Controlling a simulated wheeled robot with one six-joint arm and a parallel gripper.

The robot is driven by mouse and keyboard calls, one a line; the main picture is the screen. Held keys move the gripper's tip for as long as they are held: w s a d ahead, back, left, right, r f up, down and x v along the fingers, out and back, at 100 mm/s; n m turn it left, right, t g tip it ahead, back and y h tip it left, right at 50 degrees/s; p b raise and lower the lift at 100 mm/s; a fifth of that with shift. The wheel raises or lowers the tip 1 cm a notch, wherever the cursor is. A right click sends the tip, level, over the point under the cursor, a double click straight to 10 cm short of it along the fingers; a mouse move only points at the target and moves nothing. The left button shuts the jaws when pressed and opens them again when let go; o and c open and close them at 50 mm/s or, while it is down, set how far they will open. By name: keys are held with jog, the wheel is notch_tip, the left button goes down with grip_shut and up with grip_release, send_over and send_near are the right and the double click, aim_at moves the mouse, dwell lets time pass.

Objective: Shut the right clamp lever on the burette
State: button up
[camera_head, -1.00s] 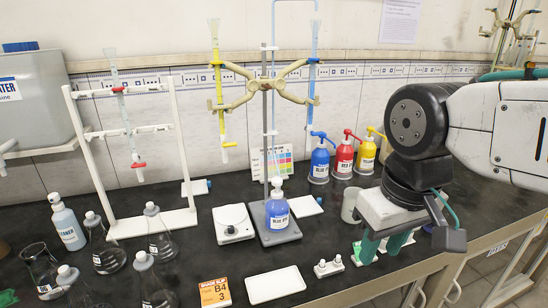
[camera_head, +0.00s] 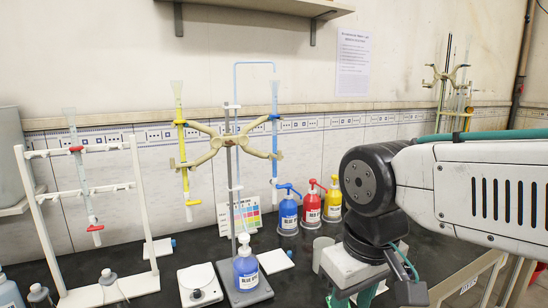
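The beige double burette clamp (camera_head: 232,145) spreads its arms from a metal stand rod in the middle. Its right arm (camera_head: 262,146) reaches the blue-marked right burette (camera_head: 275,140), which hangs upright. The left arm reaches the yellow-marked burette (camera_head: 179,140). The right clamp lever is too small to make out, so I cannot tell its position. My gripper (camera_head: 353,298) is low at the right, pointing down over the bench, well apart from the clamp. Its teal fingers stand apart with nothing visible between them. Their tips are cut off by the lower edge.
Blue, red and yellow pump bottles (camera_head: 311,206) stand between the stand and my arm. A blue-dye bottle (camera_head: 245,268) sits on the stand base. A white rack (camera_head: 150,215) holds a red-marked burette at left. A grey cup (camera_head: 322,252) stands beside my gripper. Air before the clamp is free.

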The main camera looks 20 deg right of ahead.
jog(key=shift+c, duration=0.5)
jog(key=w+d+r+m+t+h, duration=0.1)
jog(key=w+r+m, duration=0.2)
jog(key=w+r, duration=0.6)
jog(key=w+d+r+m+h, duration=0.15)
jog(key=w+r, duration=0.35)
jog(key=w, duration=0.8)
jog(key=w+d+r+m+t, duration=0.1)
jog(key=w+r+m, duration=0.3)
jog(key=w+r, duration=0.55)
jog(key=x, duration=0.9)
jog(key=shift+w, duration=0.4)
jog(key=shift+a+n, duration=0.1)
jog(key=shift+n, duration=0.15)
grip_shut()
